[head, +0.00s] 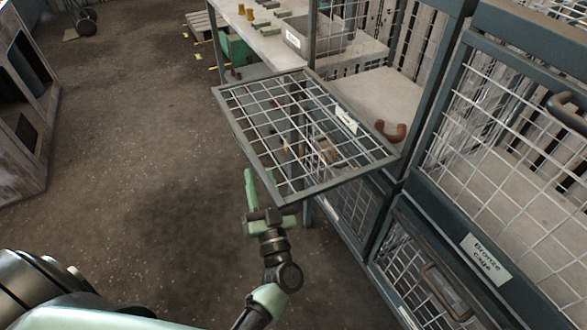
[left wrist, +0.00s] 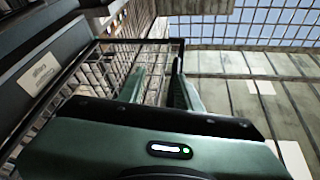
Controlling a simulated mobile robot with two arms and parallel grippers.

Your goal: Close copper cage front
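A grey-framed wire mesh front (head: 230,105) stands swung out from the middle cage compartment, roughly level in the head view. Its small label (head: 346,120) is too small to read, so I cannot confirm that it says copper. The compartment's pale shelf floor (head: 375,95) shows behind it. My left gripper (head: 262,180) is at the near lower-left edge of this mesh front. In the left wrist view its two green fingers (left wrist: 160,85) are apart, with mesh and a dark frame beyond them. I cannot tell whether they touch the frame. My right gripper is not in view.
A closed cage labelled "Bronze Cage" (head: 485,258) stands to the right, with another handled mesh front (head: 440,290) below. A reddish-brown curved piece (head: 390,132) shows by the open compartment. A workbench (head: 265,45) stands behind.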

